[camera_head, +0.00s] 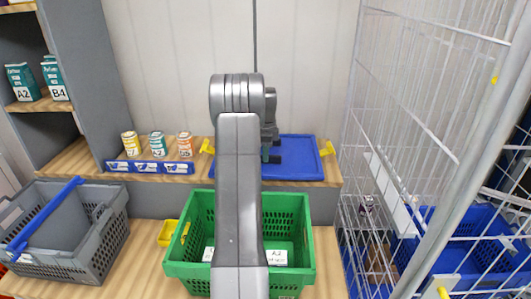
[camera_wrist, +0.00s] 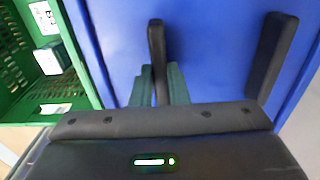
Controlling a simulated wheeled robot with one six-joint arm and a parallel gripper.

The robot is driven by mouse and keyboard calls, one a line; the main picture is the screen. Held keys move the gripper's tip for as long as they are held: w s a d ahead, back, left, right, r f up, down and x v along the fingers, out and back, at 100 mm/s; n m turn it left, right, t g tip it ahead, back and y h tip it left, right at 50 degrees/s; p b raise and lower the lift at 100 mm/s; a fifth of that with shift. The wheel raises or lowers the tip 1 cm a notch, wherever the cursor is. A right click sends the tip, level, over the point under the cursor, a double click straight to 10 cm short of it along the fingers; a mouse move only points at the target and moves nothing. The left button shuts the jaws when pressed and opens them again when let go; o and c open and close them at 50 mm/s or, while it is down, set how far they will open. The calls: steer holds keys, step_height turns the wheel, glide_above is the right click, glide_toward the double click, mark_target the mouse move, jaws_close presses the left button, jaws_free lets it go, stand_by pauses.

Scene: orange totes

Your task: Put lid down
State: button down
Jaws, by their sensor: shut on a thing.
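A flat blue lid (camera_head: 297,160) shows at the back wooden shelf, right of my arm. It fills much of the wrist view (camera_wrist: 215,70). My gripper (camera_head: 272,158) is at the lid's left part, with dark fingers (camera_wrist: 217,40) against the blue surface. It is shut on the lid; the exact grip is hard to make out. Teal-green pieces (camera_wrist: 178,85) show beside the left finger. The lid looks level, at about shelf height; I cannot tell if it touches the shelf.
A green crate (camera_head: 305,205) stands in front, below the shelf. Yellow clips (camera_head: 328,148) flank the lid. Small cans (camera_head: 156,145) stand on the left of the shelf. A grey crate (camera_head: 105,245) is at left; a wire cage (camera_head: 410,110) rises at right.

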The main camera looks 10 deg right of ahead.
steer(key=c, duration=1.4)
jaws_free()
steer(key=shift+f, duration=0.1)
step_height(320, 180, up, 12)
steer(key=b, duration=0.1)
